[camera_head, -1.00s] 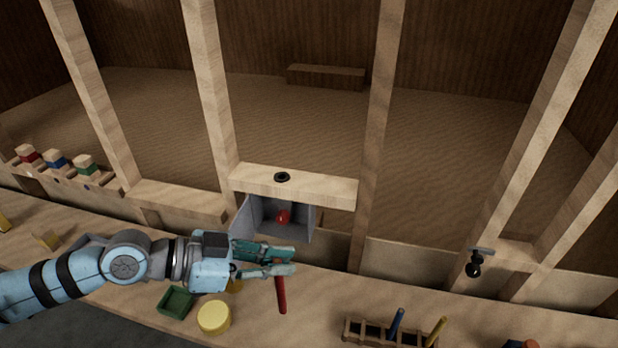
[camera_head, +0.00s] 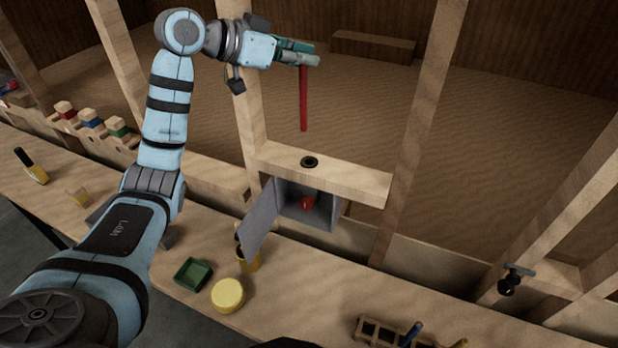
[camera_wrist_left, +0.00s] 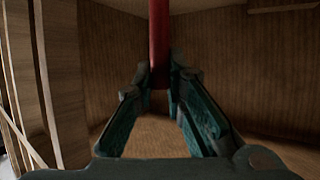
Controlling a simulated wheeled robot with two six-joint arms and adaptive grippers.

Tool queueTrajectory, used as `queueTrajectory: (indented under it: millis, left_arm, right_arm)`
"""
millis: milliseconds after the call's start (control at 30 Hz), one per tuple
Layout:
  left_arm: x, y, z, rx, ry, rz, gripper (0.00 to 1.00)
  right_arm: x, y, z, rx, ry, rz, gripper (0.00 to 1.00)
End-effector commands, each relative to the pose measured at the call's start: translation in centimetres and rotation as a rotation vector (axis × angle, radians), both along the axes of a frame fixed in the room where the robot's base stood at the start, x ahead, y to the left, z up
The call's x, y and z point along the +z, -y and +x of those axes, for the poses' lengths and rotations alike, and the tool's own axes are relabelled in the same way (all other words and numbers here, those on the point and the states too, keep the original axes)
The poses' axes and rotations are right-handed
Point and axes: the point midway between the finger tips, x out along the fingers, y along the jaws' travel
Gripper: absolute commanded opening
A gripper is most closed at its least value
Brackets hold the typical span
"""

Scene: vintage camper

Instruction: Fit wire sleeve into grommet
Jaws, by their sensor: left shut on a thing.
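The wire sleeve is a thin red rod (camera_head: 303,100) held by its top end in my left gripper (camera_head: 312,56). It hangs upright above the crossbar, its lower end apart from the wood. In the left wrist view the red sleeve (camera_wrist_left: 159,40) stands between the two fingertips. The grommet (camera_head: 309,162) is a black ring set in the top of the light wooden crossbar (camera_head: 350,178). The sleeve's lower end is a little above and slightly left of the grommet in the head view. My right gripper is not in view.
Below the crossbar is an open grey box (camera_head: 327,212) with a red object (camera_head: 307,202) inside. Upright studs flank the crossbar. The bench holds a green tray (camera_head: 193,273), a yellow round piece (camera_head: 228,294) and a wooden rack (camera_head: 380,334). Space behind the crossbar is clear.

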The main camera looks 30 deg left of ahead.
Motion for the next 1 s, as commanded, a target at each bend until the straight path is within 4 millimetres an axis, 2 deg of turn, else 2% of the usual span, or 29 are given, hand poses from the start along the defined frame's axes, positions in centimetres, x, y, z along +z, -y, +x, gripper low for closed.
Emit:
queueTrajectory:
  millis: [33,100,200,267,500,600,867,1000]
  left_arm:
    - [1.7,0.4,0.4,-0.001,0.005,-0.003,0.0]
    - [3.3,0.8,0.8,-0.001,0.004,0.0,0.0]
    - [3.3,1.1,0.9,-0.001,0.0,0.003,0.0]
    - [1.9,1.0,0.9,-0.001,-0.003,0.004,0.0]
    - [-7.3,1.0,0.8,-0.001,-0.005,0.004,0.0]
    - [-9.8,1.0,0.8,-0.001,-0.002,0.003,0.0]
    - [-12.7,1.0,0.8,-0.001,0.002,0.004,0.0]
    - [-15.3,1.0,0.8,-0.001,0.001,0.003,0.0]
  right_arm:
    - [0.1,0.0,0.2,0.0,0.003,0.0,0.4]
    - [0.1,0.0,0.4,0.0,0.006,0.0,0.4]
    - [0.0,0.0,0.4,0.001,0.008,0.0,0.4]
    - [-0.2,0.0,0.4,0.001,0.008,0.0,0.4]
    - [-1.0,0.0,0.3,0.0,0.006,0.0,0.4]
    - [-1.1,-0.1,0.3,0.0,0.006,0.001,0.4]
    - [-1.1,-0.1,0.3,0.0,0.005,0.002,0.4]
    - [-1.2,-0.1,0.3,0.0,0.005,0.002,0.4]
